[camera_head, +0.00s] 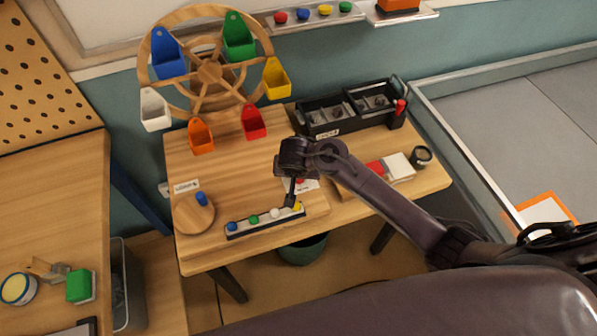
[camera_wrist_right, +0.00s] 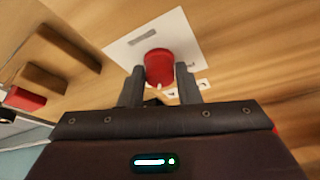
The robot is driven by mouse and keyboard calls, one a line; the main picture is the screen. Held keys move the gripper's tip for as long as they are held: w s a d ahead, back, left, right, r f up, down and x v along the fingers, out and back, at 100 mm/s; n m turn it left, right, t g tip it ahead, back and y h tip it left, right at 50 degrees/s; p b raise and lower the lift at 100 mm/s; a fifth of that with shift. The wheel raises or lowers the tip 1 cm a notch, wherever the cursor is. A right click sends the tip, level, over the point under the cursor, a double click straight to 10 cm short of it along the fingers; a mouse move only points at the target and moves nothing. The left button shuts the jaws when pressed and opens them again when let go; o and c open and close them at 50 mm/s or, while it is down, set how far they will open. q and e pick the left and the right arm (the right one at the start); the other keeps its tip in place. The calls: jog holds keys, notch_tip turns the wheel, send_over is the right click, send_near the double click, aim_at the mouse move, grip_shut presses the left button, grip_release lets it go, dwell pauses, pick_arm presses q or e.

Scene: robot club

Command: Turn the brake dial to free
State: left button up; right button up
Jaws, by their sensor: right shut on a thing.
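The brake dial is a red round knob (camera_wrist_right: 159,68) on a white plate (camera_wrist_right: 120,50), seen in the right wrist view. My right gripper (camera_wrist_right: 160,82) is shut on it, with one finger against each side. The plate has a grey bar and small printed marks, too small to read. In the head view my right gripper (camera_head: 291,198) reaches down to the table, and only slivers of the plate (camera_head: 312,185) and red show behind it. The dial's pointer setting cannot be told. My left gripper is not in view.
A strip of coloured knobs (camera_head: 243,231) lies just in front of the gripper. A wooden wheel with coloured buckets (camera_head: 210,72) stands at the back left. A black organiser (camera_head: 325,128) and a wooden holder with red and white pieces (camera_head: 398,167) lie to the right.

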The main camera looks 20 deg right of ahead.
jog(key=n+p, duration=0.1)
jog(key=n+y+p, duration=0.1)
jog(key=n+p, duration=0.1)
jog(key=shift+s+d+r+n, duration=0.1)
jog(key=shift+d+r+n, duration=0.1)
jog(key=shift+n, duration=0.1)
jog(key=n+y+p, duration=0.2)
jog(key=n+p, duration=0.2)
jog(key=n+y+p, duration=0.1)
jog(key=n, duration=0.2)
jog(key=shift+d+f, duration=0.1)
jog(key=shift+d, duration=0.05)
jog(key=shift+f+n+g+y, duration=0.1)
jog(key=shift+n+g+y, duration=0.45)
jog(key=shift+n, duration=1.05)
jog(key=o, duration=1)
